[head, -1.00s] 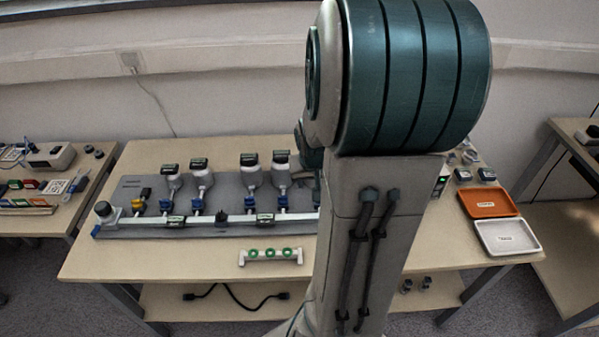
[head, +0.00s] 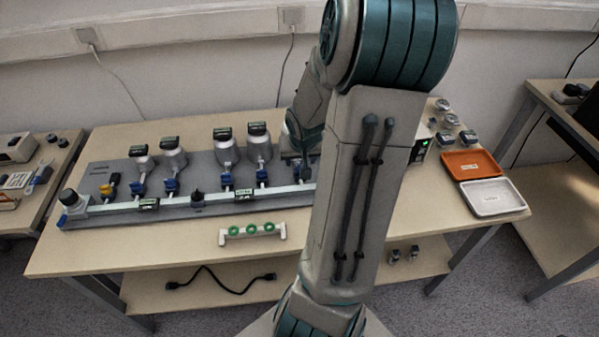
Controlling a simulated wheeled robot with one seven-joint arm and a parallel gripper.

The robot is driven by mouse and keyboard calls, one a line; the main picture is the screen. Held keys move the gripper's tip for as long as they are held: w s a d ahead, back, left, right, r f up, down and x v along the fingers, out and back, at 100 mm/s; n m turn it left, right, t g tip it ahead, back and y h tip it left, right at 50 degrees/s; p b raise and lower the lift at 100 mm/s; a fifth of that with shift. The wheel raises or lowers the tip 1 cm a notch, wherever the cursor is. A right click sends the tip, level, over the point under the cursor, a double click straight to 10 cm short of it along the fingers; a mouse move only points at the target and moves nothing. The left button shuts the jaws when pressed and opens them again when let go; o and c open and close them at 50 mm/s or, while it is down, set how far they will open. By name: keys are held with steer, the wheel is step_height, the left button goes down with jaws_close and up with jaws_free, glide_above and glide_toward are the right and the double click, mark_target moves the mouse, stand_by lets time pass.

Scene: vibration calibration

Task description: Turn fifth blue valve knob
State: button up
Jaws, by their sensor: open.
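A grey manifold board (head: 205,165) on the table carries a row of valves with blue knobs. Four show left of my arm: the first (head: 137,188), second (head: 171,185), third (head: 227,180) and fourth (head: 262,176). Grey bottle-like vessels with dark labelled tops stand behind them. The place of the fifth knob is at the board's right part, where my arm and gripper cover it; I cannot make that knob out clearly. My gripper (head: 302,164) shows partly beside the arm, low over the board and right of the fourth knob. It is open. Contact with a knob cannot be told.
A yellow knob (head: 106,190) is at the board's left end. A white rack with green rings (head: 252,233) lies in front. An orange tray (head: 470,164) and a white tray (head: 495,198) are at the table's right. The front table strip is mostly clear.

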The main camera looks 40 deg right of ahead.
mark_target(300, 165)
steer(key=b+x, duration=0.2)
steer(key=x, duration=0.3)
steer(key=c, duration=1)
